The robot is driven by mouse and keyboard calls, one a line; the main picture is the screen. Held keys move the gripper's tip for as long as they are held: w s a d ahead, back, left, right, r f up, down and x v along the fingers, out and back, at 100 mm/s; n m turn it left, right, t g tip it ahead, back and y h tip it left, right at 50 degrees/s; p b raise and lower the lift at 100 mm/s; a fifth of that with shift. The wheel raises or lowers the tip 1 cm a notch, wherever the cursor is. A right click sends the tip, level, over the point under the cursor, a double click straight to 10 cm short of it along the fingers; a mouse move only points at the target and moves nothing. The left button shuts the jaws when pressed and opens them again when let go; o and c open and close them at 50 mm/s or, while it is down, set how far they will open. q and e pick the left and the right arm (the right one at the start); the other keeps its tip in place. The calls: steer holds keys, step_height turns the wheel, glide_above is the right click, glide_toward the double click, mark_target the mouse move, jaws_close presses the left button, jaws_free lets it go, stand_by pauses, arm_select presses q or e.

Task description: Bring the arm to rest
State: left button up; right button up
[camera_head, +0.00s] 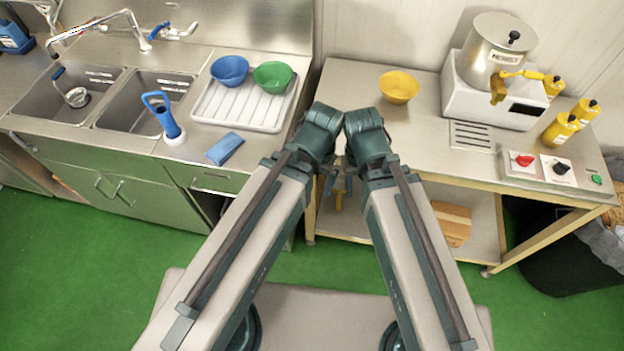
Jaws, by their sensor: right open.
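My two arms reach forward from the bottom of the head view, and their wrists come together in the middle, at the gap between the sink unit and the kettle table. My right gripper (348,184) hangs below its wrist, mostly hidden; it is open, and I see nothing held in it. My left gripper (328,186) shows only as a small part beside it, and its jaws are hidden. Both sit over the front edge of the work surfaces, apart from the bowls.
A blue bowl (229,70) and green bowl (272,77) sit on a white drainer (240,112). A yellow bowl (399,86) stands on the right table (420,130), left of the metal kettle (494,52). Yellow bottles (561,130) stand at right. Green floor (110,270) is clear at left.

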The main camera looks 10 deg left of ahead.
step_height(320, 180, down, 3)
steer(key=b, duration=0.3)
steer(key=shift+f, duration=0.15)
stand_by(1.0)
